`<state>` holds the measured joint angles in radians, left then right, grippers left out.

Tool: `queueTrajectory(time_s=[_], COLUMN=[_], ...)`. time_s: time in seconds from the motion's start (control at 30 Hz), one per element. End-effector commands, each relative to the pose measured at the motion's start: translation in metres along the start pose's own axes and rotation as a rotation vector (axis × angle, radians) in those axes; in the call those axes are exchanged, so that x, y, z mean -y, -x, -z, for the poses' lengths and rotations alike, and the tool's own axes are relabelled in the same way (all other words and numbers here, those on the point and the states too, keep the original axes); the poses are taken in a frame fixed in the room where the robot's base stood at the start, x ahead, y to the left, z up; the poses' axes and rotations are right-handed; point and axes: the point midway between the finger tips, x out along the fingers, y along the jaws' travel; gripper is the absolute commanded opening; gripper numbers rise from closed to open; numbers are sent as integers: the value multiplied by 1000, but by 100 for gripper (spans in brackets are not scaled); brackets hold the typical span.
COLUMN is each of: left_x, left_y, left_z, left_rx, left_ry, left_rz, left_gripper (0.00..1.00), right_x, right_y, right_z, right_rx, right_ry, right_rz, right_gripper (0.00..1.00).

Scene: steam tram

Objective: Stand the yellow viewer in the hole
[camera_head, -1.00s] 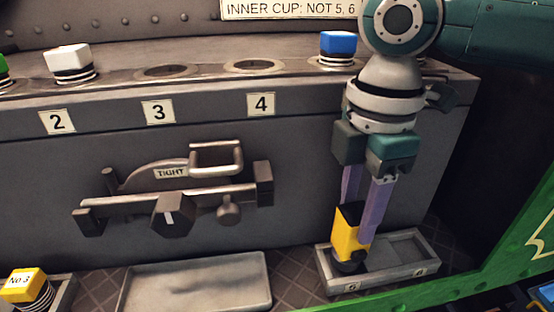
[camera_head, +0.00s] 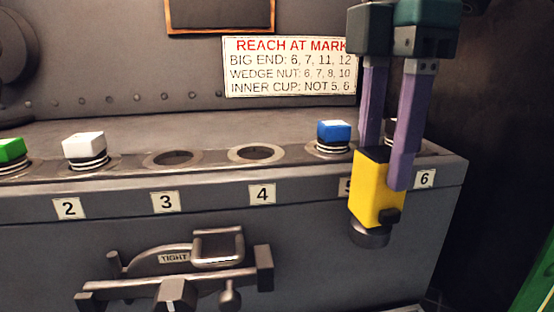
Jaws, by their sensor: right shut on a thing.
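The yellow viewer (camera_head: 372,190) is a yellow block with a dark round base and a small dark knob low on its side. My right gripper (camera_head: 385,170) is shut on it and holds it upright in the air, in front of the ledge, covering most of label 5. Two empty round holes show in the ledge: one above label 3 (camera_head: 174,159) and one above label 4 (camera_head: 256,153). The spot above label 6 is mostly hidden behind my gripper, with something dark there. My left gripper is not in view.
A blue-topped plug (camera_head: 333,136), a white-topped plug (camera_head: 84,150) and a green-topped plug (camera_head: 11,153) stand in the ledge. A lever mechanism marked TIGHT (camera_head: 180,270) juts from the front face. A sign (camera_head: 290,68) hangs behind.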

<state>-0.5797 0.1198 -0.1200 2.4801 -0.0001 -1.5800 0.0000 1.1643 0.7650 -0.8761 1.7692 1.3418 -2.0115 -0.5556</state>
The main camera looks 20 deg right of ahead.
Motion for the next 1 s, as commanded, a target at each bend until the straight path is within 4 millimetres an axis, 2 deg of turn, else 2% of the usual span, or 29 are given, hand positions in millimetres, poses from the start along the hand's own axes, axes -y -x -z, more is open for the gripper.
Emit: queueTrajectory(time_s=[0.2, 0.23, 0.5, 0.7, 0.83, 1.0], left_x=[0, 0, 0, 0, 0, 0], left_y=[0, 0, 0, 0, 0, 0], left_z=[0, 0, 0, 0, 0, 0], left_rx=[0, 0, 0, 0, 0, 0], left_ry=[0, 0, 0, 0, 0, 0], left_rz=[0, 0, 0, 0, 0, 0], left_gripper=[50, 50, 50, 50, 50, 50], right_x=[0, 0, 0, 0, 0, 0], right_y=[0, 0, 0, -1, -1, -1], right_z=[0, 0, 0, 0, 0, 0], right_rx=[0, 0, 0, 0, 0, 0], right_ry=[-1, -1, 0, 0, 0, 0], right_rz=[-1, -1, 0, 1, 1, 0], right_gripper=[0, 53, 83, 85, 100, 100])
